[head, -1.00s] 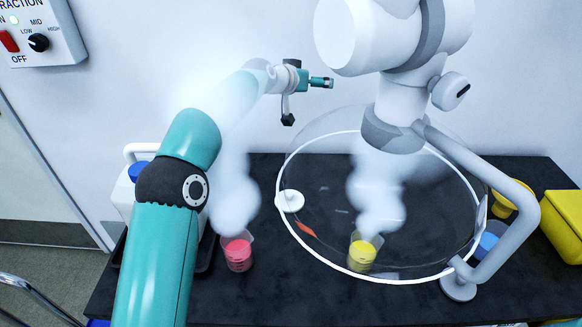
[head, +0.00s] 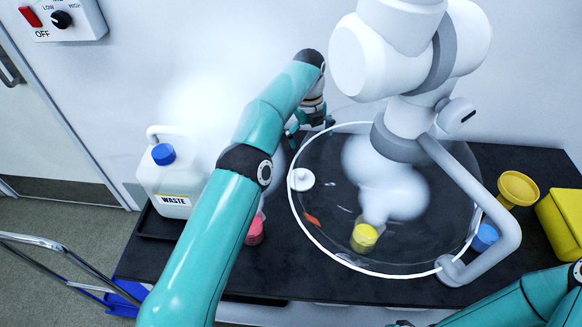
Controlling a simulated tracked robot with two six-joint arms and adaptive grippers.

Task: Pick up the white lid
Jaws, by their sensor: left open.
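A small white round lid (head: 301,179) with a raised knob lies on the dark bench top, at the left edge of the clear hood's rim. My left gripper (head: 309,132) is open and points down behind the lid, apart from it and with nothing between its fingers. My left arm crosses the picture from the bottom left and partly hides the pink beaker (head: 255,232). My right arm shows only at the bottom right corner, and its gripper cannot be made out.
A clear round extraction hood (head: 440,268) on a white jointed arm hangs over a steaming yellow beaker (head: 364,238). A waste jug (head: 172,185) stands left. A yellow funnel (head: 517,189), a blue cap (head: 485,238) and a yellow box (head: 563,225) are right.

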